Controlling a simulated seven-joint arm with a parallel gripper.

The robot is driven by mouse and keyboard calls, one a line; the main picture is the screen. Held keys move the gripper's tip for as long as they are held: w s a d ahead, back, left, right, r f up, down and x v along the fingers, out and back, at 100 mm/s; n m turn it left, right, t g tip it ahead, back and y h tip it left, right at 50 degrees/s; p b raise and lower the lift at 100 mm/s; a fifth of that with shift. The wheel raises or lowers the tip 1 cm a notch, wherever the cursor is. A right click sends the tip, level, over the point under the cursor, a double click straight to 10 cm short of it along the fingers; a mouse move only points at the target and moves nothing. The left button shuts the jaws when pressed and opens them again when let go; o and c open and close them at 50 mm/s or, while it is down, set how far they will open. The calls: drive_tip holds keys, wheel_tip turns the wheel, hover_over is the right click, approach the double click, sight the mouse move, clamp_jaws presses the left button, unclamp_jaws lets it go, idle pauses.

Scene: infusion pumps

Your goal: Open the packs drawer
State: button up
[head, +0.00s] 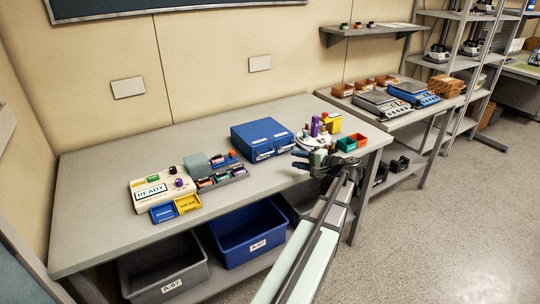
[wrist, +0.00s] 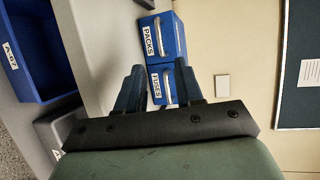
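A blue two-drawer cabinet (head: 262,131) stands on the table; both drawer fronts look shut. In the wrist view the packs drawer (wrist: 166,33), labelled PACKS, is at the top, with a pale bar handle on its front. The fuses drawer (wrist: 156,86), labelled FUSES, sits beside it, lower in that view and partly behind my fingers. My gripper (wrist: 160,88) is open and empty, its fingers apart in front of the fuses drawer. In the head view my gripper (head: 318,160) is to the right of the cabinet and in front of it, apart from the packs drawer handle.
A white round tray (head: 325,143) with bottles stands just behind my gripper, near green (head: 346,145) and orange bins (head: 358,139). A READY box (head: 150,192) and small trays stand left of the cabinet. Blue (head: 250,235) and grey bins (head: 165,270) are below. The table left of the cabinet's back is clear.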

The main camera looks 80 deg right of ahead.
drive_tip(key=x, duration=1.3)
drive_tip(key=shift+w+d, duration=0.1)
drive_tip(key=shift+w, duration=0.05)
drive_tip(key=shift+c, duration=0.3)
clamp_jaws()
idle(0.8)
